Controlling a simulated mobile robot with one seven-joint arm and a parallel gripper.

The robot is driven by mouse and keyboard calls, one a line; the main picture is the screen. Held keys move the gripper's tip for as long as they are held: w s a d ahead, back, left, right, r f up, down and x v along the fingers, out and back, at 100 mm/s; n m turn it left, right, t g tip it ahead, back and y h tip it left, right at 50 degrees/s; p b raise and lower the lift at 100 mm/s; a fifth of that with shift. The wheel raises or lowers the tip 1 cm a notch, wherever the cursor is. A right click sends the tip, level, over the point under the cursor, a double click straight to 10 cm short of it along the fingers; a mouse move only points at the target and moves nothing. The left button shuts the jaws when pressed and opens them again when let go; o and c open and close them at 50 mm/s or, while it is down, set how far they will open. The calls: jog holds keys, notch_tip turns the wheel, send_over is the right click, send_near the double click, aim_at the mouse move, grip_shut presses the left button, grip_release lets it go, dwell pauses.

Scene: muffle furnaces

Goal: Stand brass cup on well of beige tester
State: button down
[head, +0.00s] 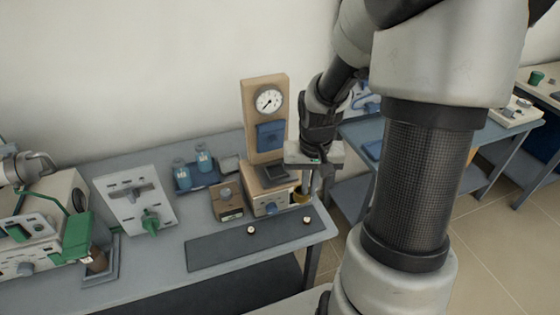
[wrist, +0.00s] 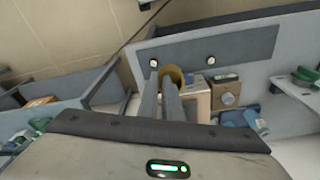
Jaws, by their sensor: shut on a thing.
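The beige tester (head: 265,120) stands at the right end of the grey bench, with a tall back panel, a round dial, a blue block and a low base (head: 262,207) with a dark square top (head: 275,172). My gripper (head: 304,190) points down just right of this base and is shut on the brass cup (head: 301,197). In the wrist view the brass cup (wrist: 174,73) is at the tips of my gripper (wrist: 165,84), beside the beige base (wrist: 197,100). The well cannot be made out clearly.
A dark mat (head: 225,248) with two small round pieces (head: 250,230) lies in front. A brown box (head: 227,205) and blue bottles (head: 204,158) stand left of the tester. A white panel with a green knob (head: 150,222) is farther left. The bench's right edge is close.

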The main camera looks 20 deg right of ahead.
jog(key=w+p, duration=0.2)
jog(key=w, duration=1.7)
notch_tip(320, 180, down, 7)
jog(key=shift+s+r, duration=0.1)
jog(key=shift+s, duration=0.05)
jog(key=shift+w+f, duration=0.2)
jog(key=shift+w, duration=0.1)
jog(key=shift+f+b, duration=0.6)
jog(key=shift+b, duration=0.05)
jog(key=c, duration=1.9)
grip_release()
jog(key=shift+c, duration=0.2)
